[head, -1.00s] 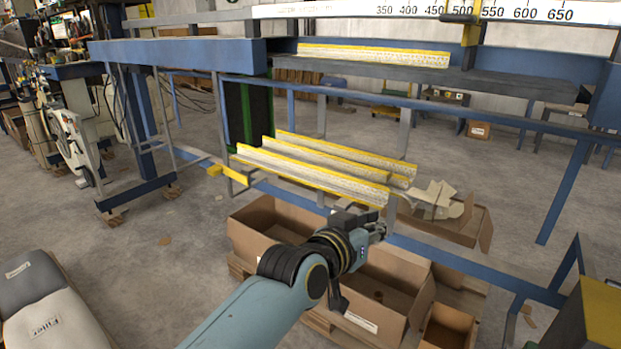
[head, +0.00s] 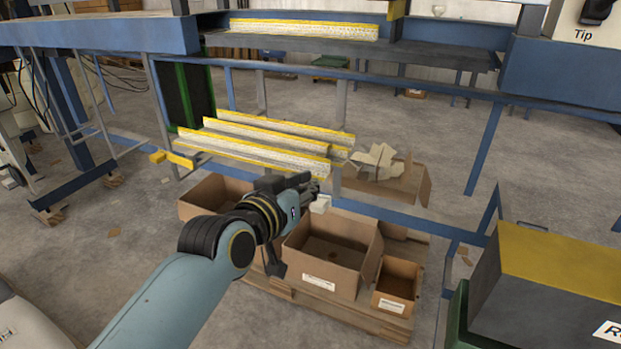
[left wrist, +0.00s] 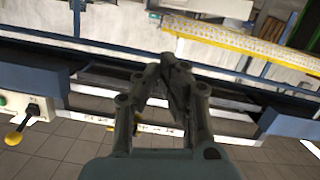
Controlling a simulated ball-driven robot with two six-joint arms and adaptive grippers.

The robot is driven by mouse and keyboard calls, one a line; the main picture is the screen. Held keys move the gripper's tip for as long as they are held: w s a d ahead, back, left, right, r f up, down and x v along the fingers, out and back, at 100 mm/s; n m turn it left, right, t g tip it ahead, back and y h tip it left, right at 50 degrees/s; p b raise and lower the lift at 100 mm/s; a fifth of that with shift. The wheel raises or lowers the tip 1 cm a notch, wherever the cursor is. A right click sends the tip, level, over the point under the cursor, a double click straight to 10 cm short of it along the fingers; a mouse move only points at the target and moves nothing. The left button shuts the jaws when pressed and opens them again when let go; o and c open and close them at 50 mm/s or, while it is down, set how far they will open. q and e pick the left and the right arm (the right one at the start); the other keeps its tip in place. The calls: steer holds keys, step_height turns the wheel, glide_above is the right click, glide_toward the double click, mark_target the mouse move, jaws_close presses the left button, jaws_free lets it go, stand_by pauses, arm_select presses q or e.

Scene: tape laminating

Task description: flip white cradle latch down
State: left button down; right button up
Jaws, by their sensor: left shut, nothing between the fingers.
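I cannot make out a white cradle latch for certain in either view. My left gripper (head: 312,188) is shut and empty, reaching over the cardboard boxes in the head view. A small white block (head: 320,204) shows just beside its tip; I cannot tell what it is or whether they touch. In the left wrist view the left gripper's fingers (left wrist: 172,72) come together before a dark gap in the machine frame, with a yellow-edged white strip (left wrist: 250,46) beyond. My right gripper is in neither view.
Yellow-edged white profiles (head: 265,147) lie on the rack beyond the arm. Open cardboard boxes (head: 335,250) stand below. A blue rail (head: 400,92) crosses behind. A yellow-topped grey box (head: 560,265) stands at right. A yellow-knobbed lever (left wrist: 14,138) shows at the left wrist view's left.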

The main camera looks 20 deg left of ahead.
arm_select(q)
steer(key=v, duration=0.6)
steer(key=shift+s, duration=0.1)
